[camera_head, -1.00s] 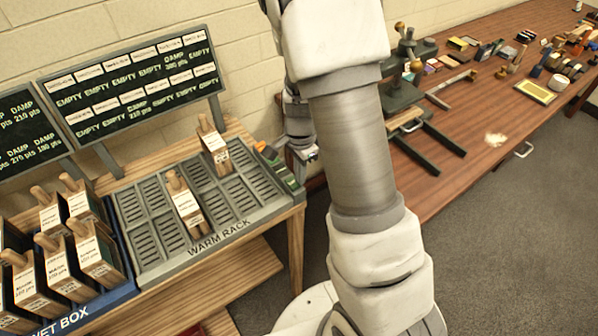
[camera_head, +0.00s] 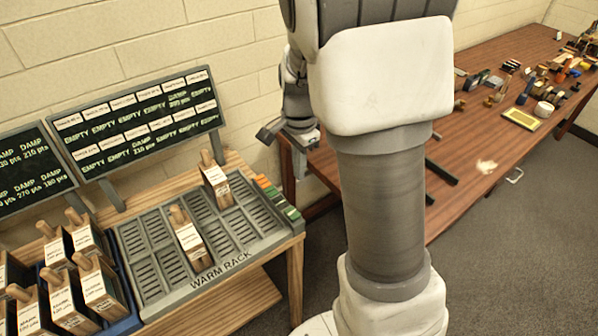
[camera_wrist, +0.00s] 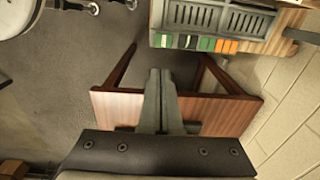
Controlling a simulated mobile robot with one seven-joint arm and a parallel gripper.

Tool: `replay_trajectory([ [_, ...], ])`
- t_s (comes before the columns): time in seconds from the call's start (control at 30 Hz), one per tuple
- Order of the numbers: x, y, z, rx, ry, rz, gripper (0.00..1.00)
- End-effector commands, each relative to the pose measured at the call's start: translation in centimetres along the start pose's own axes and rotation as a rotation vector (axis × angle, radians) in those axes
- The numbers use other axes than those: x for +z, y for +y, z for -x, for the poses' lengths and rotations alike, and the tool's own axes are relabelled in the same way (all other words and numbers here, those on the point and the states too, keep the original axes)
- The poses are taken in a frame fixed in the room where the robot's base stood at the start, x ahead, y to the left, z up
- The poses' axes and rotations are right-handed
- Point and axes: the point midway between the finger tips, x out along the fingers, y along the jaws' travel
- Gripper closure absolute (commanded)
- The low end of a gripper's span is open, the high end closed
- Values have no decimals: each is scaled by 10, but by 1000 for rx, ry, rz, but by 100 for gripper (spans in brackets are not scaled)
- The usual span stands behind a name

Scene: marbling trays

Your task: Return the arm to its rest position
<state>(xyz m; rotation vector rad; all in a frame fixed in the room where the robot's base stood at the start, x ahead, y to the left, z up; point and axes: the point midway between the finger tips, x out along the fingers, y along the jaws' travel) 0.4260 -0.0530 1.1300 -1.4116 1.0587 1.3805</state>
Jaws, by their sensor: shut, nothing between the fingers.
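My arm stands upright across the middle of the head view. Its white and grey links hide part of the table behind. My gripper (camera_head: 297,143) shows small to the left of the arm, just beyond the right end of the warm rack. In the wrist view my gripper (camera_wrist: 160,78) has its two grey fingers together with nothing between them. The fingers point over the end of a reddish wooden table (camera_wrist: 120,104) and the grey floor.
The warm rack (camera_head: 160,293) holds two wooden-handled blocks (camera_head: 190,238), (camera_head: 215,182). A blue wet box (camera_head: 130,322) with several blocks stands to its left. Dark signboards (camera_head: 135,122) rise behind. A long wooden table (camera_head: 470,190) carries tools at the right. Grey floor (camera_head: 520,260) is clear.

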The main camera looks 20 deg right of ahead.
Motion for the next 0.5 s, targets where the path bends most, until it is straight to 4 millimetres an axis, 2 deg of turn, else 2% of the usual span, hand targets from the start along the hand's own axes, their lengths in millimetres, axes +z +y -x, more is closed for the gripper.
replay_trajectory([
  [0.37, 0, 0, 1, -2, -1, 3, 100],
  [0.5, 6, 5, 15, -30, -9, 61, 100],
])
